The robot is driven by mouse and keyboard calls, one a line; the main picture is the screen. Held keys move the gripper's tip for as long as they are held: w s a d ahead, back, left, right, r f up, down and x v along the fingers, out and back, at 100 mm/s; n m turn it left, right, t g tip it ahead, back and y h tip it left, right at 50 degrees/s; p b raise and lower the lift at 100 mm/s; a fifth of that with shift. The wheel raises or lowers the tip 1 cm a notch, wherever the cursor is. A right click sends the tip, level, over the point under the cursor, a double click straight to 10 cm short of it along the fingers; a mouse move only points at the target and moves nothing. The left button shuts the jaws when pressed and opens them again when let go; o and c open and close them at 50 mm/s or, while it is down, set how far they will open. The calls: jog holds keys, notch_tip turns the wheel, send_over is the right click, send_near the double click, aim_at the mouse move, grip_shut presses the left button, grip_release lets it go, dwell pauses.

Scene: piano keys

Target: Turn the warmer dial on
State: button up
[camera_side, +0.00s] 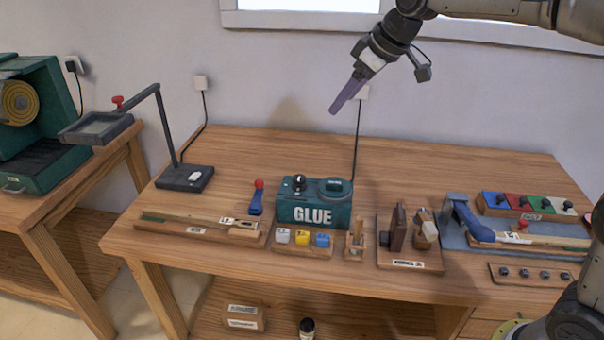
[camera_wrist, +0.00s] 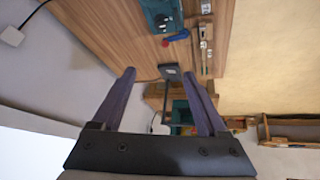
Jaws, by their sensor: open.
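The teal glue warmer (camera_side: 314,203), lettered GLUE, stands at the middle of the workbench in the side view. Its dial (camera_side: 299,183) is a black knob with a light mark, on the left of its top; its exact setting is too small to read. A round dark lid (camera_side: 335,187) sits to the dial's right. My gripper (camera_side: 334,110) is high above the back of the bench, well above and apart from the warmer. In the wrist view my gripper (camera_wrist: 159,74) has its two purple fingers spread, with nothing between them. The teal warmer (camera_wrist: 160,12) shows there at the top edge.
A magnifier lamp (camera_side: 168,130) stands left of the warmer, its arm rising high. A blue tool with a red knob (camera_side: 257,196) is beside the warmer. Small coloured blocks (camera_side: 302,238) sit in front. A wooden fixture (camera_side: 410,240) is to the right. The bench behind is clear.

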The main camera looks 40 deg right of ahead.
jog(key=w+f, duration=0.6)
jog(key=g, duration=0.2)
send_near(300, 178)
jog(key=x, duration=0.8)
jog(key=shift+w, duration=0.15)
jog(key=shift+c, duration=0.3)
grip_shut()
